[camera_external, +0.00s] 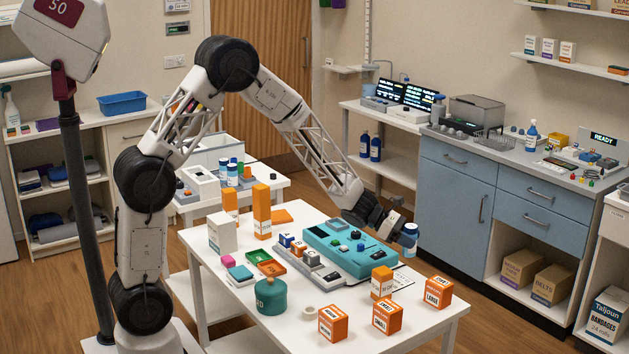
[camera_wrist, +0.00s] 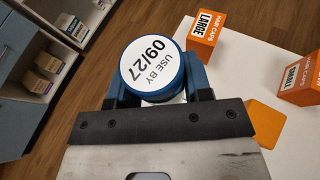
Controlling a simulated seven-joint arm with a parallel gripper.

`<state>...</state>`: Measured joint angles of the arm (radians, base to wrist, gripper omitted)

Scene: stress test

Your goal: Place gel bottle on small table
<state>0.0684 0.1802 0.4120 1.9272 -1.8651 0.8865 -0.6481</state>
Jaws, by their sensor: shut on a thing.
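My gripper (camera_wrist: 160,88) is shut on a bottle with a blue rim and a round white top (camera_wrist: 153,66) printed "USE BY 09/27". In the external view the same blue bottle (camera_external: 409,236) hangs at the end of my arm, near the back right edge of the white front table (camera_external: 432,316). The wrist view shows mostly wooden floor around it, with the table's edge to its right. Most of the bottle's body is hidden under its top. A second white table (camera_external: 268,186) stands behind on the left. I cannot tell which table is the small one.
The front table holds a teal device (camera_external: 350,246), several orange boxes, including one marked "LARGE" (camera_external: 438,292), and a teal round jar (camera_external: 271,296). A blue cabinet (camera_external: 457,196) stands at the right. Floor lies open between the cabinet and table.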

